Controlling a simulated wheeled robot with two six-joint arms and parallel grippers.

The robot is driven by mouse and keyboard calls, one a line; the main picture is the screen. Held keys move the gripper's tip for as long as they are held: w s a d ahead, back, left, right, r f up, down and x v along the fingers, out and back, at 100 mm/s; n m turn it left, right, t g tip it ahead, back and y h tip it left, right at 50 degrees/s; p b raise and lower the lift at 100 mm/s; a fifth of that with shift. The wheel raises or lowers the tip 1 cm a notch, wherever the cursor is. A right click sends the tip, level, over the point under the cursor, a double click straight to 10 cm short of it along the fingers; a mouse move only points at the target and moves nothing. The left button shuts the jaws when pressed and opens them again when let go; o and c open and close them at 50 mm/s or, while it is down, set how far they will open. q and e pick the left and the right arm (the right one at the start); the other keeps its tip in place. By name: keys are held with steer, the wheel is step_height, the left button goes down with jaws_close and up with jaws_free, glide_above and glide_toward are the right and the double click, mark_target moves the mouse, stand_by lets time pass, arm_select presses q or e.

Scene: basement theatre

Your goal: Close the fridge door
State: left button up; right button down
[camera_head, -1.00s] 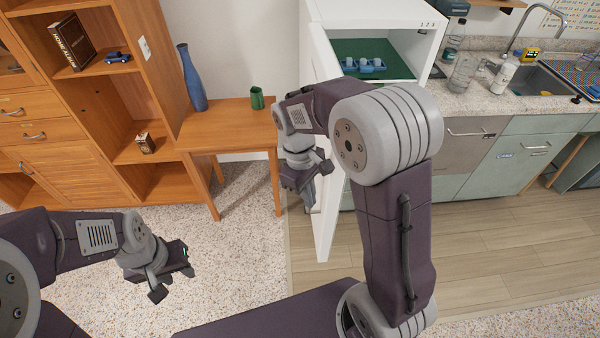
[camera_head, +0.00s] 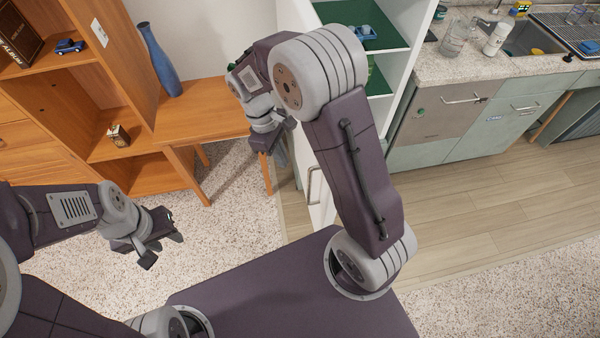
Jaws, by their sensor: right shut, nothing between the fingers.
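The white fridge (camera_head: 403,72) stands at the top centre with its green shelves in view. Its white door (camera_head: 318,212) is open and swung out toward me, with a metal handle (camera_head: 309,184) on its left face. My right arm hides much of the door. My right gripper (camera_head: 272,160) is shut and empty, on the left, outer side of the door, left of the handle. I cannot tell whether it touches the door. My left gripper (camera_head: 164,246) is open and empty, over the speckled floor at the lower left, well away from the door.
A wooden table (camera_head: 200,112) and a wooden shelf unit (camera_head: 95,85) stand left of the door, with a blue vase (camera_head: 160,62) on the table. A counter (camera_head: 450,65) with a sink is at the right. Wooden floor (camera_head: 470,210) is clear below it.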

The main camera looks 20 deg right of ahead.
steer(key=s+d+f+p, duration=0.1)
steer(key=s+d+f, duration=0.2)
steer(key=f, duration=0.3)
steer(key=shift+s+d, duration=0.3)
steer(key=shift+d, duration=0.15)
